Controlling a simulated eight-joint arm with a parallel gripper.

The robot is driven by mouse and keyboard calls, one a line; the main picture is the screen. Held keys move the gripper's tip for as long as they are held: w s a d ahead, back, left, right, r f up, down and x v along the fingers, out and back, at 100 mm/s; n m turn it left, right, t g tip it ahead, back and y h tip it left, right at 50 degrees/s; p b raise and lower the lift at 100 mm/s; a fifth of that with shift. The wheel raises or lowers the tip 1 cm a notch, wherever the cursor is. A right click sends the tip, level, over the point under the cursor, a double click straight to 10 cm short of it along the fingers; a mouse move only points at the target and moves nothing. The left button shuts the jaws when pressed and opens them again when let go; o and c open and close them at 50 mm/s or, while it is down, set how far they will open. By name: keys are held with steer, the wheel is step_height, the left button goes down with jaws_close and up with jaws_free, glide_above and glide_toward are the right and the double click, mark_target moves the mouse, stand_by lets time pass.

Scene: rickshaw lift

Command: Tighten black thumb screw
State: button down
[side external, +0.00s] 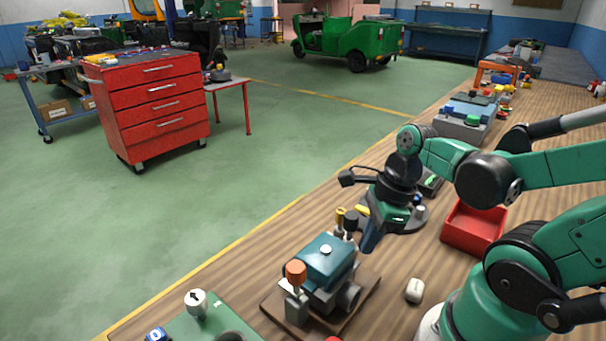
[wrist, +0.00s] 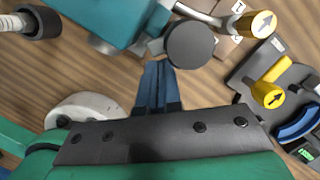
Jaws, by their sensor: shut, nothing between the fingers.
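The black thumb screw, a round dark knob (wrist: 191,46), sits beside the teal block in the wrist view. It appears to be the black knob (side external: 351,221) at the far end of the teal machine (side external: 324,258) in the side view. My gripper (side external: 368,248) points down beside that machine, close to the knob. Its blue fingers (wrist: 158,68) are together and empty in the wrist view, with their tips just beside the knob's lower left edge. I cannot tell whether they touch it.
A red bin (side external: 472,228) and a white rounded object (side external: 414,290) are on the wooden bench. An orange-topped lever (side external: 296,273) rises at the machine's near end.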

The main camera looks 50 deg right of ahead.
steer(key=shift+a+m, duration=0.25)
steer(key=shift+m, duration=0.55)
steer(key=shift+w+a, duration=0.1)
steer(key=shift+a, duration=0.3)
stand_by(2.4)
